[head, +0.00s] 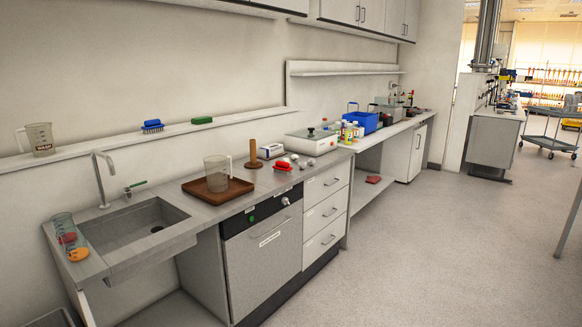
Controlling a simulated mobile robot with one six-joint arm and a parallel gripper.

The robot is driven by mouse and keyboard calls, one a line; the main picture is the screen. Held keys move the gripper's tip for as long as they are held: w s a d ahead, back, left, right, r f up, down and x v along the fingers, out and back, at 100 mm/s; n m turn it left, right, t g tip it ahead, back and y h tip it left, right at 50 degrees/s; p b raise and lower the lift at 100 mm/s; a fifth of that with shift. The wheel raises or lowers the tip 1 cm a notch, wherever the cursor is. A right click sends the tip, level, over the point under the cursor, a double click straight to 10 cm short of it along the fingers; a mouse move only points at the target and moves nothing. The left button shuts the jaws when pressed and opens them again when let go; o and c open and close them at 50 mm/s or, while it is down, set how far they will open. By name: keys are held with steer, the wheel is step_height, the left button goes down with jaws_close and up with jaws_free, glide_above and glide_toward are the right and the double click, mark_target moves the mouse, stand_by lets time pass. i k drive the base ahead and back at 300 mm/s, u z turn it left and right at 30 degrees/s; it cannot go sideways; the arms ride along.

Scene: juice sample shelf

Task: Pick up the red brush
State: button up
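A small red object that looks like the red brush (283,166) lies on the grey counter, right of the brown tray and near the front edge above the drawers. Its bristles are too small to make out clearly. A blue brush (152,125) and a green brush or sponge (202,120) lie on the wall shelf above the sink. My gripper is not in view.
A brown tray (240,187) holds a clear beaker (217,172). A wooden stand (253,155), a white box (270,151) and a white device (312,142) stand near the red object. The sink (135,225) is left. The floor (440,255) in front is clear.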

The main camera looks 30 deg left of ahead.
mark_target(282, 167)
steer(key=i, duration=1.6)
steer(key=z, duration=0.5)
steer(key=k, duration=0.2)
steer(key=u, duration=2.8)
steer(key=i, duration=0.2)
steer(key=u, duration=0.1)
